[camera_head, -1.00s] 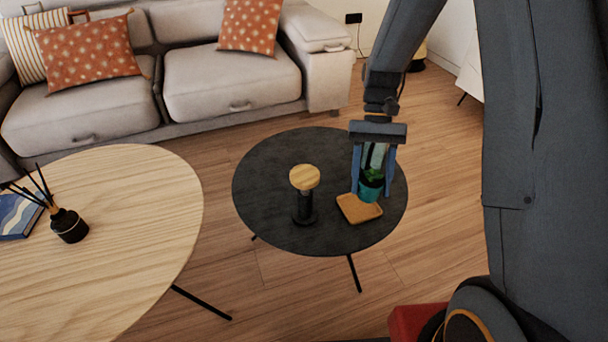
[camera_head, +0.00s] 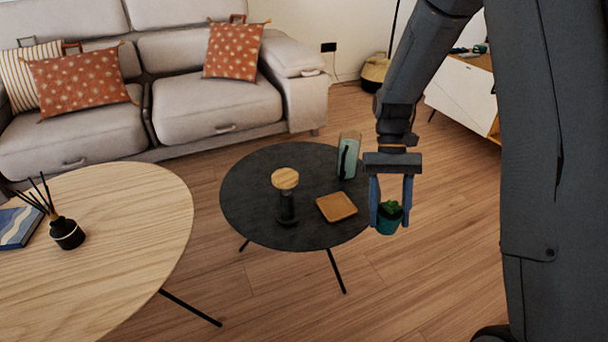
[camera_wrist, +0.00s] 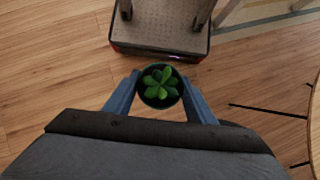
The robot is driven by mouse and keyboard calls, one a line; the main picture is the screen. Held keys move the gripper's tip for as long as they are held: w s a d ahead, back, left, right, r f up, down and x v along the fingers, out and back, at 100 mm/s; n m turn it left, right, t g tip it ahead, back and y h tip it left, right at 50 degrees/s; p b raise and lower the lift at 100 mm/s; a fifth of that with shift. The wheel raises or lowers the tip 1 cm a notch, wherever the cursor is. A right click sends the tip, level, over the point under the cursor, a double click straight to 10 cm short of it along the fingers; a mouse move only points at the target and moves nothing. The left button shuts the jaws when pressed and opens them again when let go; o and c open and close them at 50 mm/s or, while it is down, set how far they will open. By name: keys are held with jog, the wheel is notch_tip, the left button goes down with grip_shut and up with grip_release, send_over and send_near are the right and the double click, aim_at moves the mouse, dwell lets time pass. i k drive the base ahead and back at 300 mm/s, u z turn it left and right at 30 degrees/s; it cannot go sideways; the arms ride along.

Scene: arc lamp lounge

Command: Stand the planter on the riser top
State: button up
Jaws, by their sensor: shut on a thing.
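The planter (camera_head: 390,222) is a small teal pot with a green succulent. My gripper (camera_head: 390,205) is shut on it, one blue finger on each side, and holds it upright in the air off the right edge of the black table. The planter also shows in the wrist view (camera_wrist: 160,99), between the two fingers with floor around it. The riser (camera_head: 287,207) stands on the black round table (camera_head: 255,221); it has a dark post and a round, light wooden top (camera_head: 285,179). The riser top is bare and lies left of my gripper.
On the black table are a square wooden tray (camera_head: 337,207), empty, and a pale green upright object with a dark strap (camera_head: 348,157). A larger wooden table (camera_head: 120,240) with a reed diffuser (camera_head: 66,229) is at left. A sofa (camera_head: 215,105) stands behind.

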aim_at(285, 176)
jog(key=z, duration=0.05)
jog(key=i, duration=0.55)
jog(key=u, duration=1.4)
